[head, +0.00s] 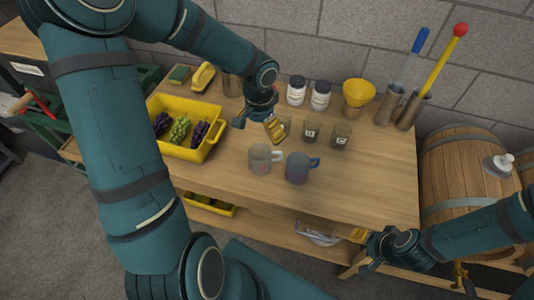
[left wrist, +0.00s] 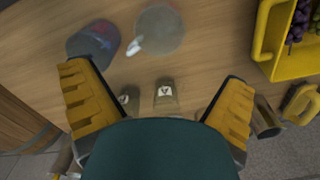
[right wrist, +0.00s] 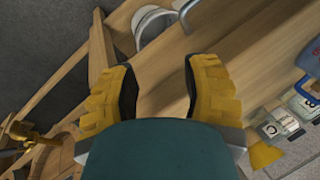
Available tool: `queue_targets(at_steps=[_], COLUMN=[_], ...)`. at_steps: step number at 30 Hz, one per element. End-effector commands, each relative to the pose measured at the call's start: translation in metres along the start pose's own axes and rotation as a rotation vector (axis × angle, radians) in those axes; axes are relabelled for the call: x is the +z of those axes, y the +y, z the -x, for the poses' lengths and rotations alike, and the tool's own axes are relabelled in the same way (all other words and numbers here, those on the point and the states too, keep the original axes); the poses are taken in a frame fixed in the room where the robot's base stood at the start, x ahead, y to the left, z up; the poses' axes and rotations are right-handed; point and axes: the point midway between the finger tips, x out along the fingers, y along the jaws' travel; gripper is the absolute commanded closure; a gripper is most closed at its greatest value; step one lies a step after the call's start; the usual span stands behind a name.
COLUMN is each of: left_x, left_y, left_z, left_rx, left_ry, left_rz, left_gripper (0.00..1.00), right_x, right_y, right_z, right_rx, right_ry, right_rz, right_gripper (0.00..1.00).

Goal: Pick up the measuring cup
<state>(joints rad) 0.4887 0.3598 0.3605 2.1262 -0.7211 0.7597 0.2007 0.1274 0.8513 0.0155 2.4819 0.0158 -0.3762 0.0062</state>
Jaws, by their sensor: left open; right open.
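Two cups stand side by side on the wooden bench. One is a clear, pale cup with a white handle (head: 260,160), and the other is a grey-blue cup with a blue handle (head: 297,169). I cannot tell for certain which is the measuring cup. In the left wrist view the clear cup (left wrist: 165,30) and the grey-blue cup (left wrist: 92,46) lie beyond the fingers. My left gripper (head: 275,129) is open and empty above the bench, behind the cups near the small glasses. My right gripper (head: 362,235) is open and empty by the bench's front edge, apart from both cups.
Small labelled glasses (head: 311,132) stand behind the cups. White jars (head: 296,91), a yellow funnel (head: 358,92) and metal holders with tools line the wall. A yellow crate (head: 207,149) with grapes is at left. Barrels (head: 462,165) stand at right. The bench's right front is clear.

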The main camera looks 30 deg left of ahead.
Motion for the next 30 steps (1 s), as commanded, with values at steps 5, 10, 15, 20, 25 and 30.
queue_targets(at_steps=[5, 10, 15, 20, 25, 30], left_x=[0.001, 0.000, 0.000, -0.001, -0.002, -0.002], left_y=[0.001, 0.001, 0.001, 0.001, 0.002, 0.001], left_z=[-0.038, -0.063, -0.073, -0.090, -0.115, -0.125], left_rx=[0.004, 0.003, 0.002, 0.004, 0.004, 0.003], left_ry=[-0.004, -0.002, 0.001, -0.002, -0.002, 0.000], left_rz=[-0.001, -0.001, 0.000, -0.001, -0.001, -0.001], left_gripper=[0.00, 0.00, 0.00, 0.00, 0.00, 0.00], right_x=[0.004, 0.006, 0.008, 0.009, 0.011, 0.013], right_y=[0.003, 0.005, 0.005, 0.006, 0.008, 0.009], right_z=[-0.008, -0.013, -0.014, -0.017, -0.022, -0.024], right_rx=[-0.001, -0.001, -0.002, -0.002, -0.002, -0.003], right_ry=[-0.008, -0.013, -0.015, -0.018, -0.023, -0.025], right_rz=[0.002, 0.004, 0.005, 0.006, 0.007, 0.008], right_gripper=[0.53, 0.53, 0.53, 0.53, 0.53, 0.53])
